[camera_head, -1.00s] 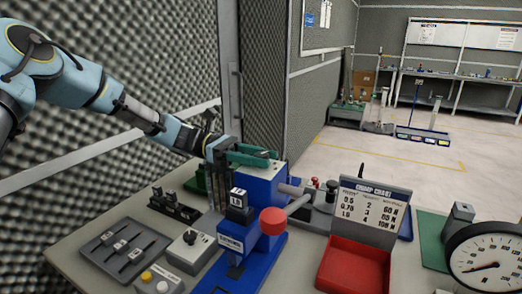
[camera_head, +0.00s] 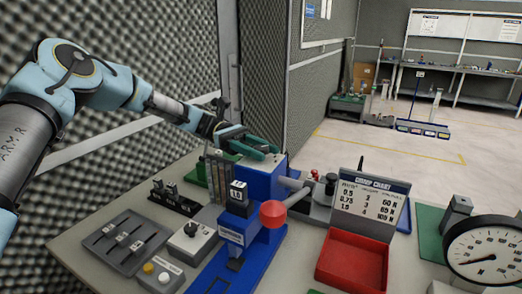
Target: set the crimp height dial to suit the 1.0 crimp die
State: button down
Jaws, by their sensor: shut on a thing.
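A blue crimp press (camera_head: 250,236) stands on the grey bench, with a red ball-ended lever (camera_head: 273,213). A dark block with a white label (camera_head: 238,190) sits at its front; the label appears to read 1.0. My gripper (camera_head: 268,152), with green fingers, is over the top rear of the press's blue housing. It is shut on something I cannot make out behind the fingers. I cannot pick out the crimp height dial for sure.
The red tray (camera_head: 352,286) is right of the press. A round gauge (camera_head: 486,250) stands at the right edge. Foam wall is close behind my arm.

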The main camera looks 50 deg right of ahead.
jog(key=shift+r, duration=0.1)
jog(key=shift+c, duration=2.3)
grip_release()
jog(key=shift+w, duration=0.1)
jog(key=shift+w+b, duration=0.3)
jog(key=shift+w, duration=0.05)
jog(key=w+b, duration=0.3)
jog(key=w, duration=0.7)
jog(key=shift+d, duration=0.3)
